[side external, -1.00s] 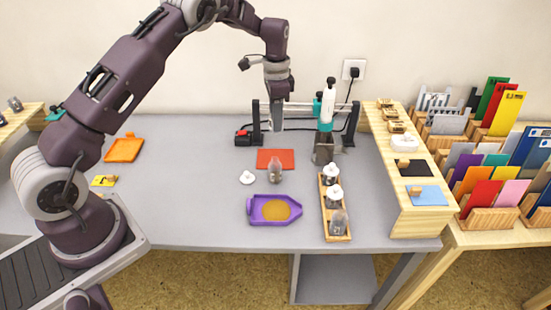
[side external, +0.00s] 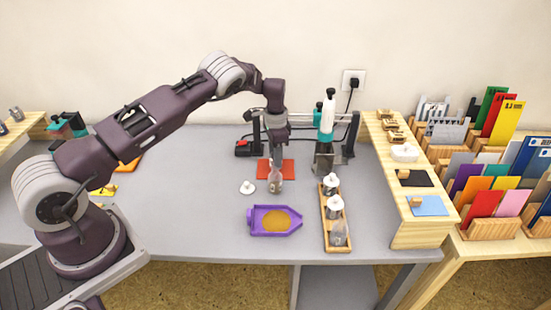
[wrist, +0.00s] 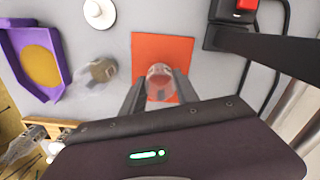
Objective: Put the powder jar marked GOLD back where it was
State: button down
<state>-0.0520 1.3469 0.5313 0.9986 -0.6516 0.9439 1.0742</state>
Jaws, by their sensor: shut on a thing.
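My gripper (wrist: 159,88) points down over the orange-red sheet (wrist: 175,45), shut on a small clear rounded thing (wrist: 161,76) that I cannot identify. In the side external view my gripper (side external: 277,160) is just behind an open clear jar (side external: 275,184) and overlaps it there. In the wrist view this jar (wrist: 103,69), holding gold-brown powder, stands to the left of my fingers, apart from them. I cannot read a label on it. A white knobbed lid (side external: 247,187) lies to its left. A wooden rack (side external: 338,249) holds two white-lidded jars (side external: 331,183) and a clear unlidded one (side external: 340,232).
A purple tray (side external: 291,212) with gold-brown powder (side external: 275,219) lies in front of the open jar. A stand with a teal-and-white press (side external: 326,120) is close behind on the right. A wooden shelf (side external: 385,150) borders the right. Table to the left is mostly clear.

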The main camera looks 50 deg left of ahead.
jog(key=shift+f, duration=0.3)
jog(key=shift+f, duration=0.15)
jog(key=c, duration=0.9)
grip_release()
